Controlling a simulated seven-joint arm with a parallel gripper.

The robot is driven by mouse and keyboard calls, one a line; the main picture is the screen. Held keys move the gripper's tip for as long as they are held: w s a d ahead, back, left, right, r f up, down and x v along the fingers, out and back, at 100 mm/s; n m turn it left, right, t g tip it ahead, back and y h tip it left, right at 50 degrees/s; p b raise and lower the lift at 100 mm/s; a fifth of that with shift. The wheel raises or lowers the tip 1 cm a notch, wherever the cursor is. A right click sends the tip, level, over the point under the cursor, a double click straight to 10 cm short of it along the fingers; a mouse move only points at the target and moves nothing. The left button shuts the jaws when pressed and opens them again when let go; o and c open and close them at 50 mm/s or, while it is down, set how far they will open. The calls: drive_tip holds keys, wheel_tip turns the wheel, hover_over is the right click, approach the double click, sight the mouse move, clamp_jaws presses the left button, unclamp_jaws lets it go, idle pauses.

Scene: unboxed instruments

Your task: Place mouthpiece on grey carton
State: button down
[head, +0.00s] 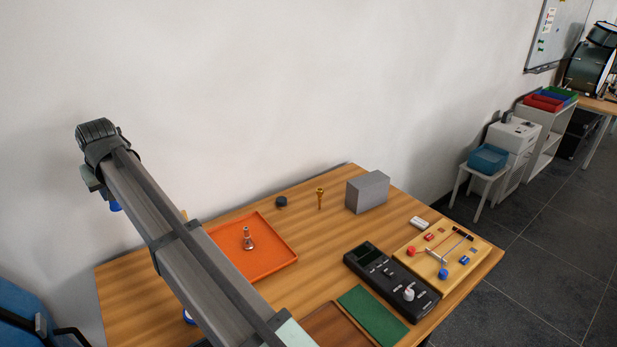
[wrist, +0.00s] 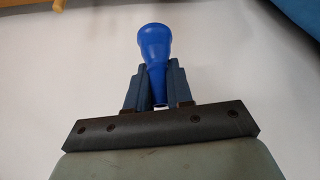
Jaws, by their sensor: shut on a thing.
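A gold mouthpiece (head: 320,198) stands upright on the wooden table, left of the grey carton (head: 367,191). A silver mouthpiece-like piece (head: 248,240) stands on the orange tray (head: 283,262). The carton's top looks bare. In the wrist view, my gripper (wrist: 155,75) is shut on a blue bulb-shaped thing (wrist: 155,40) whose rounded end sticks out past the fingers. My gripper's fingers cannot be made out in the head view, where my arm crosses the left of the table.
A dark round piece (head: 281,202) sits left of the gold mouthpiece. A black device (head: 389,281), a green cloth or pad (head: 372,315) and a wooden board with coloured parts (head: 450,254) fill the front right. A blue chair (head: 25,318) is at lower left.

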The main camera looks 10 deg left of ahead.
wheel_tip(320, 180, up, 3)
drive_tip(key=shift+r, duration=0.1)
drive_tip(key=w+d+m, duration=0.2)
drive_tip(key=w+d, duration=0.9)
drive_tip(key=w, duration=0.3)
drive_tip(key=m+t+h, duration=0.2)
drive_tip(key=m+h, duration=0.1)
drive_tip(key=m, duration=0.3)
hover_over(368, 178)
wheel_tip(368, 178, down, 5)
drive_tip(key=shift+w+f, duration=0.1)
drive_tip(key=shift+f, duration=5.1)
drive_tip(key=shift+f, duration=0.1)
